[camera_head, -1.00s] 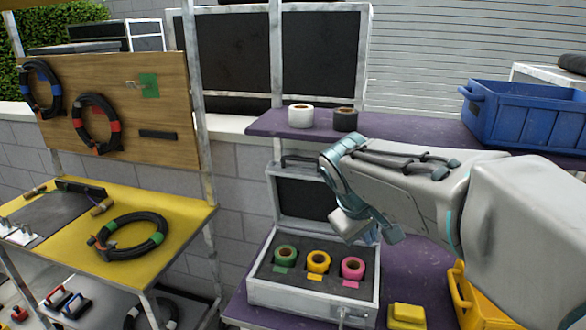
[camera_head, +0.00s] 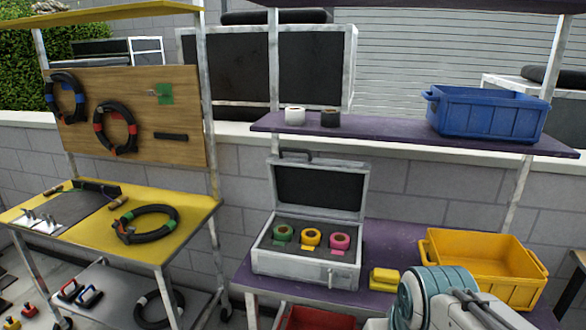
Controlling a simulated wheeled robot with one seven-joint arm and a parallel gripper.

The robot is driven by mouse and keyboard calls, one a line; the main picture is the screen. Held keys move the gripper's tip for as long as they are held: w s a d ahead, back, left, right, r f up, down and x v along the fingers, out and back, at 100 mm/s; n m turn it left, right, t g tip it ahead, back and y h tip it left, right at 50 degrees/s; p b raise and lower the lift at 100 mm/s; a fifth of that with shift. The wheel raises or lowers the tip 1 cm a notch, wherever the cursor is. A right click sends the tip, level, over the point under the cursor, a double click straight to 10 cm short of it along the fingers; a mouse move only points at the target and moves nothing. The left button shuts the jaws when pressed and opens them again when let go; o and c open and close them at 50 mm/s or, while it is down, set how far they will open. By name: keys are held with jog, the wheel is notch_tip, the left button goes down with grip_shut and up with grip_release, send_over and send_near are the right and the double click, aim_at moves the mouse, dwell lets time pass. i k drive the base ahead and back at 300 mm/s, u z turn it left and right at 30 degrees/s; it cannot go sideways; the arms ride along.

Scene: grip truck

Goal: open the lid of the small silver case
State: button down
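The small silver case (camera_head: 290,262) stands on the purple bench. Its lid (camera_head: 320,188) is raised and stands upright at the back, showing a dark inner lining and a black handle on top. Inside the case sit a green tape roll (camera_head: 283,234), a yellow tape roll (camera_head: 312,238) and a pink tape roll (camera_head: 340,242) in dark foam. My arm shows at the bottom right, in front of the bench and apart from the case. My gripper's fingers are out of the frame.
A yellow block (camera_head: 384,279) lies right of the case, beside a yellow bin (camera_head: 470,246). The upper purple shelf (camera_head: 385,135) holds a white roll (camera_head: 295,116), a black roll (camera_head: 330,118) and a blue bin (camera_head: 488,112). A yellow table (camera_head: 90,236) with a coiled cable stands left.

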aim_at(327, 188)
jog(key=z, duration=0.3)
jog(key=i, duration=1.15)
